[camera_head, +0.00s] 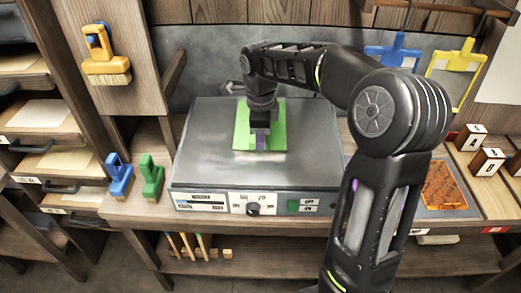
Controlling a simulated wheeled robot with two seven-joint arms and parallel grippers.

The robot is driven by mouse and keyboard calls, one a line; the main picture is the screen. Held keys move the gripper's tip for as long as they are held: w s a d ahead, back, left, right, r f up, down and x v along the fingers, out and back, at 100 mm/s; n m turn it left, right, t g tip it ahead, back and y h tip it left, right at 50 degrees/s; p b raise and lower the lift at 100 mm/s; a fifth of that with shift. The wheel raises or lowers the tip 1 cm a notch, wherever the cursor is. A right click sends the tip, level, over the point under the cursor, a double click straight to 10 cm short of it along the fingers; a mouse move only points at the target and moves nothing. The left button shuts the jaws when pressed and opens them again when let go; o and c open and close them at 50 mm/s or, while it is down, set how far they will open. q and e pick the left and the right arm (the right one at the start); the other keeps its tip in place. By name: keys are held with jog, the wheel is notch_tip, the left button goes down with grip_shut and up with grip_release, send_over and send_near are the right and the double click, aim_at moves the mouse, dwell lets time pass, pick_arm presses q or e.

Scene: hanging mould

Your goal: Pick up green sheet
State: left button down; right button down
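The green sheet (273,113) lies on the grey top of a box-shaped machine (209,140) in the middle of the view. My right arm reaches in from the lower right and over the machine. My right gripper (260,146) points down over the middle of the sheet and hides part of it. A small purple patch shows at its fingertips. I cannot tell whether the fingers are open or shut, or whether they touch the sheet. My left gripper is not in view.
Blue (119,177) and green (151,178) stamp-like tools stand left of the machine. A yellow-orange brush (104,58) hangs on the left panel. Blue (392,52) and yellow (456,62) frames hang at the back right. A brown-orange block (442,187) and several lettered boxes sit right.

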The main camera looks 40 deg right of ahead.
notch_tip(320, 180, up, 6)
jog(key=shift+f, duration=0.25)
dwell(0.5)
